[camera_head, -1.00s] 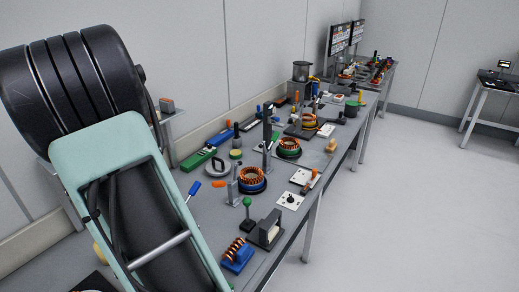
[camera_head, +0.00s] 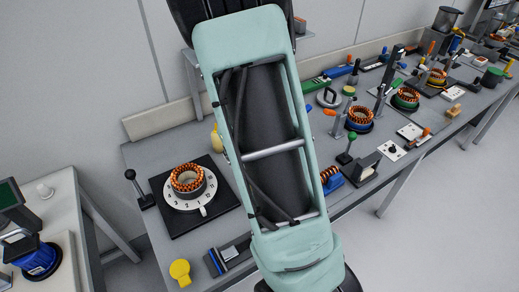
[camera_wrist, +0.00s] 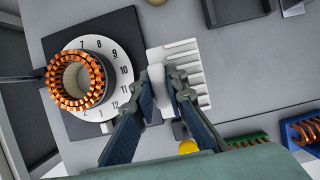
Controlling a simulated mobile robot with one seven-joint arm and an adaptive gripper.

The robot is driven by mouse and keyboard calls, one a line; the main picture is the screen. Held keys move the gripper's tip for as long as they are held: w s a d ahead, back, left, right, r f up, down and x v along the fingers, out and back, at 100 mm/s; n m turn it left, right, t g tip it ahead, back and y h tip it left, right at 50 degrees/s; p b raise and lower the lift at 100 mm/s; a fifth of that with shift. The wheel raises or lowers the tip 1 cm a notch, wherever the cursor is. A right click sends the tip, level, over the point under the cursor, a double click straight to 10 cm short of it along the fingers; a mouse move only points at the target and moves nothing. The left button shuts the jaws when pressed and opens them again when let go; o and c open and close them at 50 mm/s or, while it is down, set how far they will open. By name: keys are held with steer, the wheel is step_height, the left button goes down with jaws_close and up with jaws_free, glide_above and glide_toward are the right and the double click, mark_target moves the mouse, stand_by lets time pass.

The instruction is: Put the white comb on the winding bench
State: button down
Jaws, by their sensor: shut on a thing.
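The white comb (camera_wrist: 187,60), with a row of teeth on its right side, is between the fingers of my gripper (camera_wrist: 165,78) in the wrist view. My gripper is shut on it. The comb shows over the grey top of the winding bench (camera_wrist: 236,64), just right of the numbered dial; its height above the top cannot be told. In the head view the bench (camera_head: 150,155) runs from lower left to upper right. My arm hides the comb and gripper there.
A copper-wound stator (camera_head: 187,181) sits on the white numbered dial (camera_head: 179,204) on a black plate, with a black-knobbed lever (camera_head: 131,175) beside it. A yellow round piece (camera_head: 180,270) is at the front. Coils and tools crowd the bench's right part. A white table (camera_head: 68,200) stands left.

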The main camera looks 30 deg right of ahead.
step_height(320, 180, down, 10)
steer(key=b, duration=0.5)
steer(key=shift+r, duration=0.25)
steer(key=shift+f, duration=0.2)
steer(key=c, duration=1.9)
jaws_free()
steer(key=shift+c, duration=0.2)
steer(key=shift+r, duration=0.15)
steer(key=shift+r, duration=0.3)
steer(key=p+v, duration=0.5)
steer(key=v, duration=0.5)
steer(key=shift+s+a+r, duration=0.1)
steer(key=shift+r, duration=0.15)
steer(key=shift+s+r, duration=0.3)
steer(key=shift+r, duration=0.15)
